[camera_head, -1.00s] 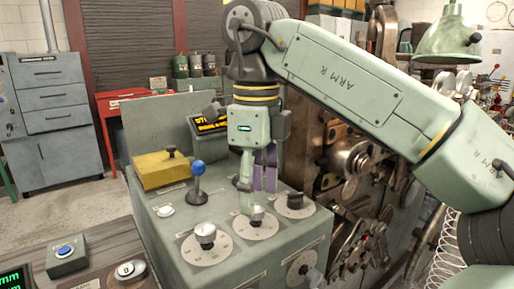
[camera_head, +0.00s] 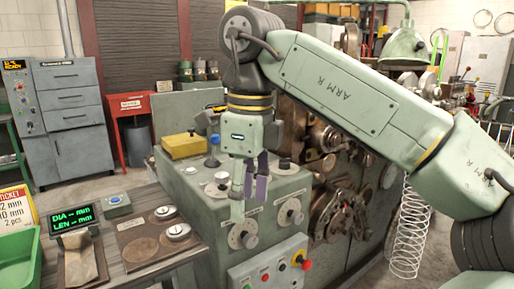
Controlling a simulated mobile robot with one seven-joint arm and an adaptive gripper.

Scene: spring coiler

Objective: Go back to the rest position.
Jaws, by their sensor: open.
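My gripper (camera_head: 249,203) hangs from my green arm and points down in front of the grey-green control console. Its fingers are apart and nothing shows between them. In the picture it overlaps the console's sloped panel (camera_head: 205,240); I cannot tell the exact gap. A silver knob on a round dial (camera_head: 249,240) shows just below the fingers, and another dial knob (camera_head: 294,216) is to their right. A blue-topped lever (camera_head: 213,141) and a yellow block (camera_head: 183,146) sit behind and to the left. The gripper hides part of the console top.
The coiling machine (camera_head: 325,140) stands close behind my arm. A lower panel has a red emergency button (camera_head: 306,264). Floor shows at far left and right.

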